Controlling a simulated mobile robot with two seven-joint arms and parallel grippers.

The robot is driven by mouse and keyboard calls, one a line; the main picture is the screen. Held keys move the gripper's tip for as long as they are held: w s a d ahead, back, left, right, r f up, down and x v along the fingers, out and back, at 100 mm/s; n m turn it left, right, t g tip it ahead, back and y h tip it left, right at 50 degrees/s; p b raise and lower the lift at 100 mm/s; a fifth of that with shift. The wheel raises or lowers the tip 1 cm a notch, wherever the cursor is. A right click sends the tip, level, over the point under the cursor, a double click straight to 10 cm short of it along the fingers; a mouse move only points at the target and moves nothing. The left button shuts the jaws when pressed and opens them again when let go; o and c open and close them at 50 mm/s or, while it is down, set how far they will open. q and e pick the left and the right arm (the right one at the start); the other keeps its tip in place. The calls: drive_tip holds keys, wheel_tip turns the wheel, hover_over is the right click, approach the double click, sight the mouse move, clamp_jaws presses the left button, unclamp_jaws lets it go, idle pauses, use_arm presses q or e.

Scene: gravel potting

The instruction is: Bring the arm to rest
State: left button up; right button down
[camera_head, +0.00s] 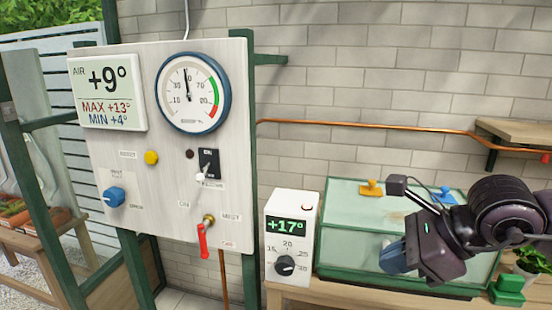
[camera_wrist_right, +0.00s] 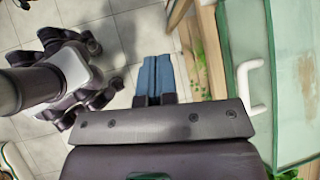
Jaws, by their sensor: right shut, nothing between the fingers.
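My right arm comes in from the right in the head view. Its gripper (camera_head: 393,260) is in front of the glass-sided green case, its blue fingers pointing down and to the left. In the right wrist view the two blue fingers (camera_wrist_right: 156,76) lie side by side, shut, with nothing between them. Below them in that view is tiled floor. My left gripper shows in neither view.
The green case (camera_head: 345,221) stands on a wooden bench (camera_head: 335,292) beside a white thermostat (camera_head: 291,222) reading +17°. A control panel (camera_head: 130,165) with a round gauge (camera_head: 188,93) and a red-handled valve (camera_head: 204,240) stands left. A white handle (camera_wrist_right: 250,90) is close right in the wrist view.

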drive_tip(key=w+a+r+m+t+y, duration=0.25)
drive_tip(key=a+r+m+y, duration=0.35)
drive_tip(key=m+y, duration=0.65)
drive_tip(key=w+d+f+m+t+h, duration=0.1)
drive_tip(key=d+f+m+t+h, duration=0.2)
drive_tip(key=f+m+h, duration=0.35)
drive_tip(key=w+d+f+m+t+h+p, duration=0.1)
drive_tip(key=d+f+m+t+h, duration=0.25)
drive_tip(key=f+m, duration=0.55)
drive_tip(key=d+f+m+t+h, duration=0.4)
drive_tip(key=m, duration=0.6)
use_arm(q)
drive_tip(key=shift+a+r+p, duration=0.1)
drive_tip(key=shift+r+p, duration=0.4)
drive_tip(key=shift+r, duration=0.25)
use_arm(e)
drive_tip(key=s+d+f+m+g+h, duration=0.2)
drive_tip(key=s+f+m, duration=0.3)
drive_tip(key=s+f, duration=0.6)
drive_tip(key=s+d+f+m+g+h, duration=0.2)
drive_tip(key=s+f+m, duration=0.4)
drive_tip(key=s+f, duration=0.6)
drive_tip(key=g+h, duration=0.1)
drive_tip(key=g, duration=0.1)
drive_tip(key=shift+s+d+g, duration=0.15)
drive_tip(key=shift+d+g, duration=0.05)
drive_tip(key=shift+g, duration=0.1)
